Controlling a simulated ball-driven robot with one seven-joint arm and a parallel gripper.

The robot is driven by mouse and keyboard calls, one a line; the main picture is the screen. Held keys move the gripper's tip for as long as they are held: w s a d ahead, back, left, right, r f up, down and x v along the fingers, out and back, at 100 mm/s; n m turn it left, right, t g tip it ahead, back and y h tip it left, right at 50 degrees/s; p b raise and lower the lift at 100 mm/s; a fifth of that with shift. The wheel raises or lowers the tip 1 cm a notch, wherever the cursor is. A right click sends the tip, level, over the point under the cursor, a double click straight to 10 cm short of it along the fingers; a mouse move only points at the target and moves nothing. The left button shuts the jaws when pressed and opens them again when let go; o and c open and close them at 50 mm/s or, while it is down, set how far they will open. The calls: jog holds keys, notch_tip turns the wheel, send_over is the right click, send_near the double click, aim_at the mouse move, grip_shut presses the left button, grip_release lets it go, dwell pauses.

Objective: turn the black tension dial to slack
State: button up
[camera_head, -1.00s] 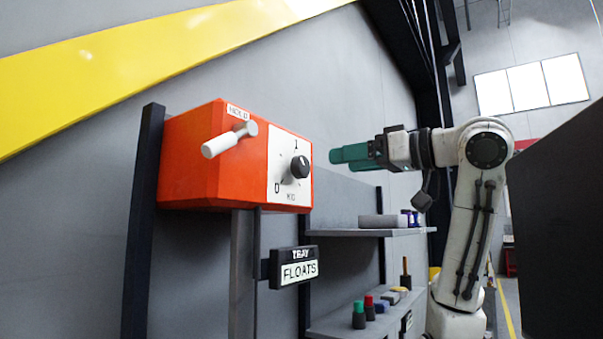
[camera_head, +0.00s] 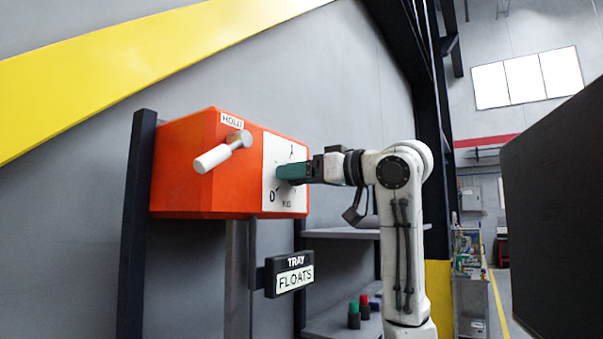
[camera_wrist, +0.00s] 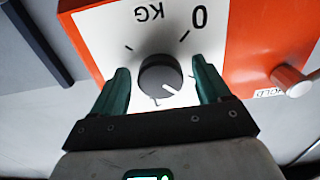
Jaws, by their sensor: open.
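The black dial (camera_wrist: 160,75) sits on the white scale plate of the orange box (camera_head: 190,165). In the wrist view its white pointer line points to the lower right in the picture, away from the "KG" mark. My gripper (camera_wrist: 158,82) is open, with one green finger on each side of the dial; I cannot tell whether they touch it. In the head view my gripper (camera_head: 282,172) is at the scale plate (camera_head: 290,200) and hides the dial. The word "slack" is not readable on the plate; "0", "1" and "KG" marks show.
A grey lever handle (camera_head: 222,152) sticks out of the box under a "HOLD" label (camera_head: 232,119). A "TRAY FLOATS" sign (camera_head: 290,274) hangs below. Shelves (camera_head: 345,233) with small bottles (camera_head: 354,315) stand below my arm. A large dark panel (camera_head: 560,200) is at the right.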

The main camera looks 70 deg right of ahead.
jog(key=c, duration=1)
jog(key=shift+c, duration=0.2)
jog(key=shift+n, duration=0.3)
jog(key=shift+n+b, duration=2)
jog(key=shift+n, duration=6.1)
